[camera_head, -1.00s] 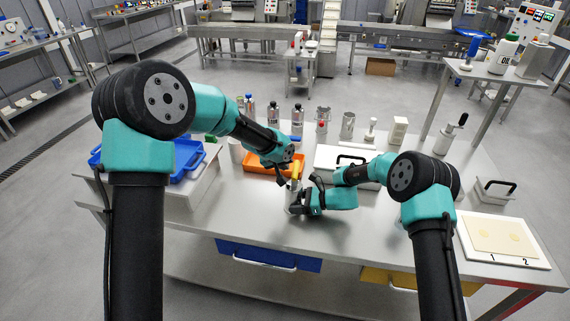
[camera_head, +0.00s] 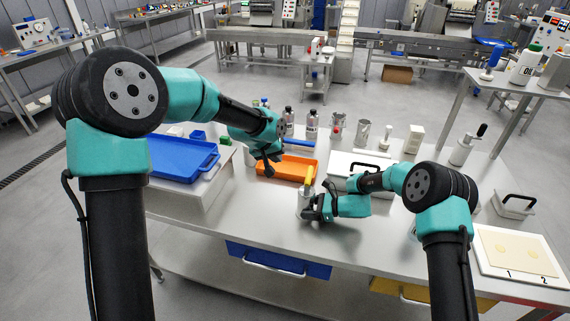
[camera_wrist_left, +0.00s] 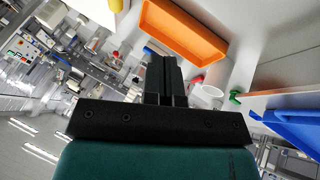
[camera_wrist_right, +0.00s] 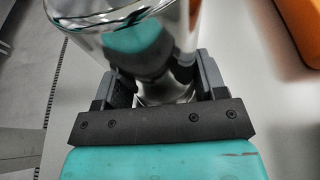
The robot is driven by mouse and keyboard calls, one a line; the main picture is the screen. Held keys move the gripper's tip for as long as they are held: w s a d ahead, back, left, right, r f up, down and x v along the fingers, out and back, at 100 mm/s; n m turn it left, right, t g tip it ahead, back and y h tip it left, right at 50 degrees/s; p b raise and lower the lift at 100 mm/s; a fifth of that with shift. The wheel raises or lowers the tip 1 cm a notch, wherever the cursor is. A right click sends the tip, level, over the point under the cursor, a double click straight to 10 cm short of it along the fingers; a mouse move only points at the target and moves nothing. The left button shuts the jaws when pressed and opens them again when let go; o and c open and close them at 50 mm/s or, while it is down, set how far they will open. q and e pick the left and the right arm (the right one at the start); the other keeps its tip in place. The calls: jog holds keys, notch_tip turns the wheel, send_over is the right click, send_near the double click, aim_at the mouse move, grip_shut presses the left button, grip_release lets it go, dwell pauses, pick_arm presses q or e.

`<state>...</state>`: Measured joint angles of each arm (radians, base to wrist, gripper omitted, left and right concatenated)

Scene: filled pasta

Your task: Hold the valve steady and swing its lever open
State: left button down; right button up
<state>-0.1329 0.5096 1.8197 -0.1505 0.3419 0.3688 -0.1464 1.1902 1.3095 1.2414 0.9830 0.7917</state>
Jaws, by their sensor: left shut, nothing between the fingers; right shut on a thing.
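The valve (camera_head: 303,203) is a shiny metal body standing on the table, with a yellow lever (camera_head: 310,178) on top that points up. My right gripper (camera_head: 318,209) is shut on the valve body low down; in the right wrist view the curved metal valve (camera_wrist_right: 130,25) sits between its fingers (camera_wrist_right: 160,88). My left gripper (camera_head: 269,165) is shut and empty, in the air up and left of the valve, over the left end of the orange tray (camera_head: 290,176). In the left wrist view its fingers (camera_wrist_left: 164,65) are together, with a yellow piece, likely the lever (camera_wrist_left: 190,4), at the top edge.
A blue tray (camera_head: 185,178) lies at the table's left. Bottles and metal cups (camera_head: 362,130) stand along the back. A white box with a black handle (camera_head: 345,161) is right of the orange tray. Bare table lies in front of the valve.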

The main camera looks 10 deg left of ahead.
pick_arm(q)
jog(key=shift+v, duration=1.8)
jog(key=shift+w+a, duration=0.15)
jog(key=shift+a, duration=0.05)
pick_arm(e)
jog(key=o, duration=1.1)
jog(key=shift+d, duration=0.15)
jog(key=v, duration=1.1)
jog(key=shift+d+r, duration=0.2)
jog(key=shift+d, duration=0.15)
pick_arm(q)
jog(key=shift+f, duration=0.15)
